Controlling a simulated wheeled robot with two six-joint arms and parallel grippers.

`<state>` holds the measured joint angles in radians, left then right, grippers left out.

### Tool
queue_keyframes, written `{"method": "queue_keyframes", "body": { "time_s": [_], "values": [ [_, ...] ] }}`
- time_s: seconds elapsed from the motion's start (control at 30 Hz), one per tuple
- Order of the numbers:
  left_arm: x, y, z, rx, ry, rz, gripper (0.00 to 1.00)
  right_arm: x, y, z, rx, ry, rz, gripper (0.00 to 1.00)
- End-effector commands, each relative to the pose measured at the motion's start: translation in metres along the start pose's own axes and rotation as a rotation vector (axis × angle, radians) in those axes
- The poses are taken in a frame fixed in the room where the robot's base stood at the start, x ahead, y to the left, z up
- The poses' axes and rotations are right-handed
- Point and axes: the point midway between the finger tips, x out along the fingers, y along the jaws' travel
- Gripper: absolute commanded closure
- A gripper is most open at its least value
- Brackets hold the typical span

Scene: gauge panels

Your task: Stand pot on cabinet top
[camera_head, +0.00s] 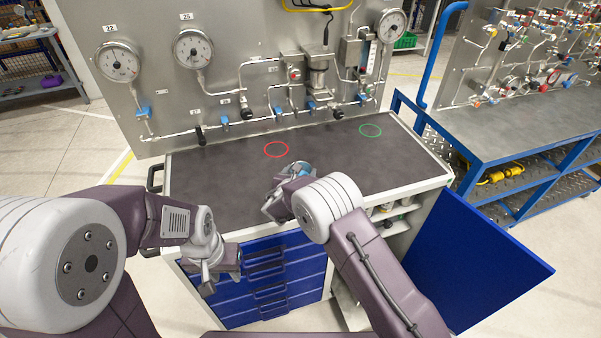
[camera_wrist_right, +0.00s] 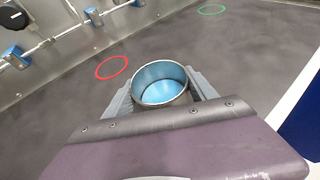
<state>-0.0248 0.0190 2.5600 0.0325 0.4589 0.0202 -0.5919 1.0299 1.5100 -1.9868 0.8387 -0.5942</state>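The pot (camera_wrist_right: 160,84) is a round metal vessel with a light blue inside, seen from above in the right wrist view. In the head view a bit of it (camera_head: 299,168) shows behind my right gripper (camera_head: 284,188). The right gripper's fingers (camera_wrist_right: 163,82) lie against both sides of the pot and appear shut on it. I cannot tell whether its base touches the surface. The cabinet top (camera_head: 215,180) is a dark grey worktop under the pot. My left gripper (camera_head: 222,274) hangs in front of the blue drawers, empty; its finger opening is unclear.
A red ring (camera_head: 276,150) and a green ring (camera_head: 371,130) are marked on the cabinet top. A gauge panel (camera_head: 230,75) with pipes and valves rises along its back edge. A blue door (camera_head: 475,262) stands open at the right. The left part of the top is clear.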

Motion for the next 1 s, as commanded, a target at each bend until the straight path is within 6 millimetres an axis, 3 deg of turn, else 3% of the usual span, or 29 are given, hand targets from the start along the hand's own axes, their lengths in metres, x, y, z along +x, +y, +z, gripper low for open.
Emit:
{"method": "queue_keyframes", "body": {
  "time_s": [0.03,0.1,0.47,1.0],
  "values": [
    [0.000,0.000,0.000,0.000,0.000,0.000,0.64,0.000,0.000,0.000,0.000,0.001,0.000,0.23],
    [0.000,0.000,0.000,0.000,0.000,0.000,0.64,0.000,0.000,0.000,0.000,0.001,0.000,0.13],
    [-0.007,0.000,-0.001,0.000,0.000,0.000,0.64,-0.003,0.000,0.006,0.000,0.001,0.000,0.13],
    [0.017,0.000,0.002,0.000,0.000,0.000,0.64,-0.112,0.001,0.002,0.000,0.000,0.003,0.13]
  ]
}}
